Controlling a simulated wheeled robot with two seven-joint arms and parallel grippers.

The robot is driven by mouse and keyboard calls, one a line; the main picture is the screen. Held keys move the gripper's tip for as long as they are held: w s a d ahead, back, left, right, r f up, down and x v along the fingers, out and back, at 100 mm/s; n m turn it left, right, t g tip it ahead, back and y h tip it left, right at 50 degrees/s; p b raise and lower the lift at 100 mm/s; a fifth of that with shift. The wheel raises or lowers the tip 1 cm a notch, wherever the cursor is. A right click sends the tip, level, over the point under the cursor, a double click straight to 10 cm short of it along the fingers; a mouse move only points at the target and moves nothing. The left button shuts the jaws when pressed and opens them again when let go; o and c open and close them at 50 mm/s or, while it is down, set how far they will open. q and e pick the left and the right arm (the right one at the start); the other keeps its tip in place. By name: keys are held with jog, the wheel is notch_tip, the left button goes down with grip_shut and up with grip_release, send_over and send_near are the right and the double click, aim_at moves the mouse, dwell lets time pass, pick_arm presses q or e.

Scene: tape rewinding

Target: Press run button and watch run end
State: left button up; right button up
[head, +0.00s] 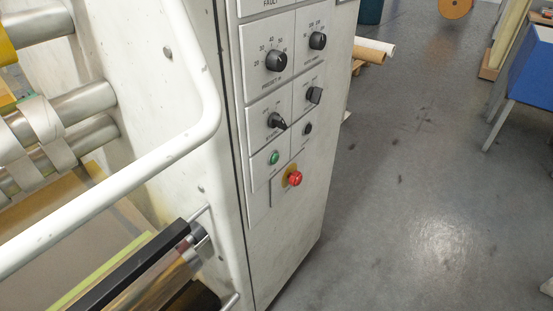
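A white control panel (281,95) is set in the side of the machine cabinet, seen at an angle. A small green button (274,158) sits low on its left side; its label is too small to read. A black round button or knob (307,129) is to its upper right. A red mushroom button (294,178) on a yellow-orange backing is below. Black dials (276,62) and (317,41) with number scales and dark selector switches (277,121) and (314,95) are above. Neither gripper shows in the head view.
A white tubular rail (150,160) crosses the machine front at left. Metal rollers (85,105) lie behind it. Grey floor (400,190) is open right of the cabinet. Cardboard tubes (370,52) are behind the cabinet.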

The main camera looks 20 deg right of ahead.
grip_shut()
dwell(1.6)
